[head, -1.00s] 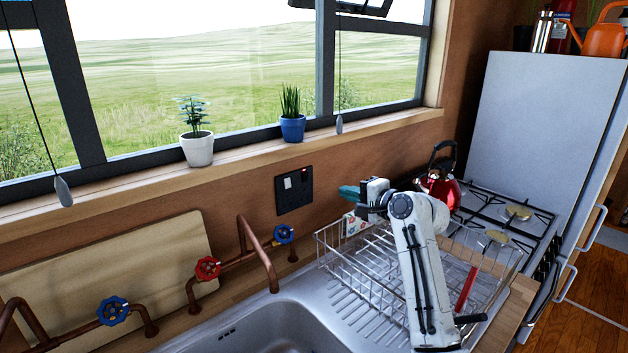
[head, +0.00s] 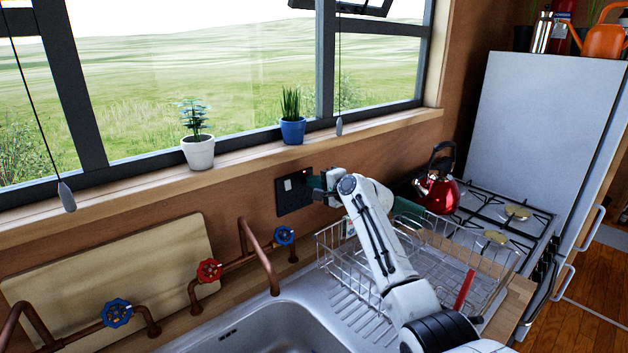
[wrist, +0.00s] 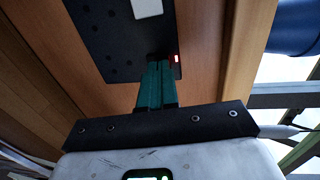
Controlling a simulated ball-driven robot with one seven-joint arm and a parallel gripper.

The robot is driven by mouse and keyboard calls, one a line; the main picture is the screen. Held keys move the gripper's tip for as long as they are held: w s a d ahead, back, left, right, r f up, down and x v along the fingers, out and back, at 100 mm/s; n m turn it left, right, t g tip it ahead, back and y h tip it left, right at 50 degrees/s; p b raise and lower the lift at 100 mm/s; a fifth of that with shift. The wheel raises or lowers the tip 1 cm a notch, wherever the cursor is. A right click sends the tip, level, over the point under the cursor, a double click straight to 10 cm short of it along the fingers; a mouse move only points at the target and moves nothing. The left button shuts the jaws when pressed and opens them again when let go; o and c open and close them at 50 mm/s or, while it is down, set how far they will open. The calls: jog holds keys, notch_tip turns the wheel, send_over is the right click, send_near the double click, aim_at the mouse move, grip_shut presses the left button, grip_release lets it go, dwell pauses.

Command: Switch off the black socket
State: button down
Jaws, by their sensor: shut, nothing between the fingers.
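The black socket (head: 287,197) is on the wooden wall below the window sill. It has a white rocker on its left part and also shows in the wrist view (wrist: 103,43), where the white rocker (wrist: 147,8) is at the top. A small red light (wrist: 177,58) shows near the socket's edge. My gripper (head: 314,182) is at the right part of the socket. In the wrist view its green fingers (wrist: 155,68) are together and empty, with their tips at the socket's face beside the red light. The tips hide the spot under them, so I cannot tell if they touch.
A wire dish rack (head: 345,275) stands below my arm beside the sink (head: 265,325). A red kettle (head: 437,190) is on the stove to the right. Potted plants, one white (head: 198,152) and one blue (head: 293,130), stand on the sill above.

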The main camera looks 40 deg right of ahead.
jog(key=shift+w, duration=0.3)
jog(key=shift+r, duration=0.1)
jog(key=shift+w+g+p, duration=0.25)
jog(key=shift+g+p, duration=0.15)
jog(key=shift+p, duration=0.3)
jog(key=shift+r, duration=0.1)
